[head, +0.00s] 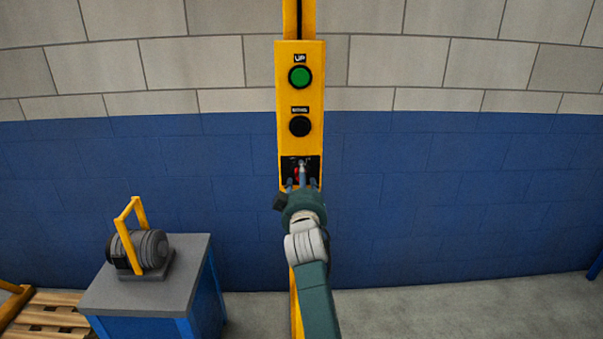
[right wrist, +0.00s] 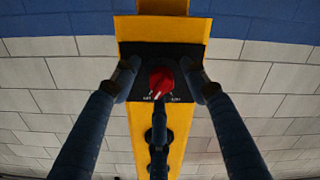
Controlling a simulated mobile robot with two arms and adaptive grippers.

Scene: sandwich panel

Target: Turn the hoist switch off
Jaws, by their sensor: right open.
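The yellow hoist panel (head: 284,110) hangs upright in front of the wall. At its lower end is a black plate with a red rotary switch knob (head: 297,172), mostly covered by my fingers in the head view. In the right wrist view the red knob (right wrist: 161,82) shows between my fingers, with a white pointer mark and small white labels I cannot read surely. My right gripper (head: 303,182) is open at the switch, its fingers spread around the knob. I cannot tell whether any finger touches it. My left gripper is not in view.
Above the switch are a black button (head: 300,126) and a green button (head: 300,77) labelled UP. A grey-topped blue stand (head: 185,265) with a motor (head: 150,249) and yellow handle is at the left. A wooden pallet (head: 48,312) lies beside it. The floor at the right is clear.

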